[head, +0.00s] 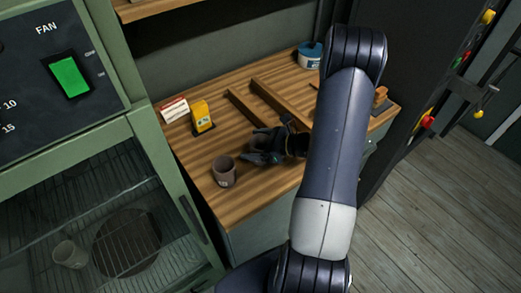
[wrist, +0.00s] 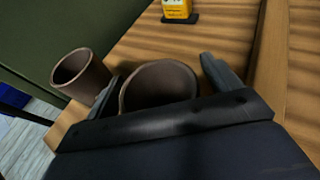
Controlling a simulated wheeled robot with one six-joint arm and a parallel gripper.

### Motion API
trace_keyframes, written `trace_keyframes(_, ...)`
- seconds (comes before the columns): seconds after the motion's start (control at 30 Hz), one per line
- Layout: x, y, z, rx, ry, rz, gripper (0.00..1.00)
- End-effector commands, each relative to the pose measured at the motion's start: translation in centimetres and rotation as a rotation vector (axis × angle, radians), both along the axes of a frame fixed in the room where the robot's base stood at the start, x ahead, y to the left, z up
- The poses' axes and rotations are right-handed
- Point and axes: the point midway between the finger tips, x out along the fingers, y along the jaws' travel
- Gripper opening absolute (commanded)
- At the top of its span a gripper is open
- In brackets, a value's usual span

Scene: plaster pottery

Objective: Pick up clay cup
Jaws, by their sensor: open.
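A brown clay cup (wrist: 158,84) stands between the two spread fingers of my gripper (wrist: 160,72) in the wrist view. Its lower part is hidden behind the gripper body. In the head view this cup (head: 261,139) is partly covered by my dark gripper (head: 268,143), which is open at table level. I cannot tell whether either finger touches it. A second brown clay cup (head: 223,171) stands upright at the table's front left corner. It also shows in the wrist view (wrist: 80,75), just left of the left finger.
The wooden tabletop (head: 265,180) holds a yellow box (head: 201,116), a red and white box (head: 173,109), wooden strips (head: 248,109) and a blue and white tub (head: 310,55). A green oven cabinet (head: 165,170) stands close at left, with a pale cup (head: 69,254) inside.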

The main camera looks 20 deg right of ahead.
Motion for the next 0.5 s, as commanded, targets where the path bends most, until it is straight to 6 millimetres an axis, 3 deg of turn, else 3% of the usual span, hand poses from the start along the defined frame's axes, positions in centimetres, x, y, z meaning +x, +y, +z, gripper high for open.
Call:
trace_keyframes(0.13,-0.01,-0.03,-0.02,0.0,0.0,0.0,0.84)
trace_keyframes(0.5,-0.02,-0.04,-0.01,0.0,0.0,0.0,0.53)
